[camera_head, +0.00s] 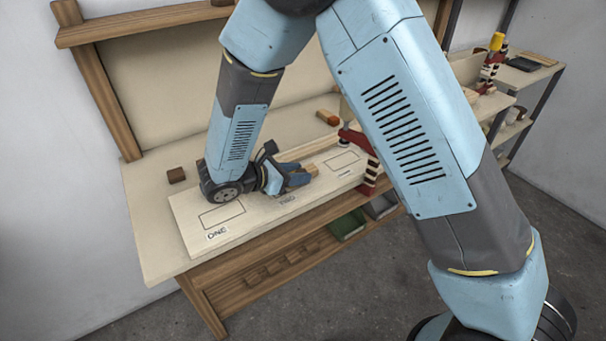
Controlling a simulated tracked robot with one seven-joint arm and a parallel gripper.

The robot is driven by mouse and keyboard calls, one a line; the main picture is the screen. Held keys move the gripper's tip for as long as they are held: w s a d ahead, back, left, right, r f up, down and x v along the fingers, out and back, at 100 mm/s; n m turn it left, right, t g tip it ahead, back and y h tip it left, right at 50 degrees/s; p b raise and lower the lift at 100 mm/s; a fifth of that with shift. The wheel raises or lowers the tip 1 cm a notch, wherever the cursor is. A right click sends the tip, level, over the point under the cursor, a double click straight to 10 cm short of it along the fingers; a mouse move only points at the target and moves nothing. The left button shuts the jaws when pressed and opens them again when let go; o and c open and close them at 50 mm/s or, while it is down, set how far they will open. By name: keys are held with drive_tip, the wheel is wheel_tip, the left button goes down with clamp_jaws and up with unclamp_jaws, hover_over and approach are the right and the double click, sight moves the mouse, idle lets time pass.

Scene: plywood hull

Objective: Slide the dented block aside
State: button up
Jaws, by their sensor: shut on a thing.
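My gripper (298,179) is low over the pale board (255,220) on the workbench, near the label TWO. It is shut on a small light-brown wooden block (312,169) that shows just past the fingertips. Most of this block is hidden by the fingers, and I cannot make out a dent in it. I cannot tell whether it touches the board. The board has an empty drawn rectangle by the label ONE (217,233) at the left and another rectangle (342,162) at the right.
A dark brown block (176,175) lies on the bench at the left. An orange-ended piece (327,118) lies behind the board. A red and black post (370,175) stands at the board's right end. Green (347,224) and grey bins sit below. My arm hides part of the right side.

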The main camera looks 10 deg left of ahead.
drive_tip(key=shift+d, duration=0.1)
drive_tip(key=o, duration=1.1)
drive_tip(key=shift+w+d, duration=0.1)
drive_tip(key=shift+w, duration=0.05)
drive_tip(key=v, duration=1.3)
drive_tip(key=shift+a+r, duration=0.1)
drive_tip(key=shift+a, duration=0.3)
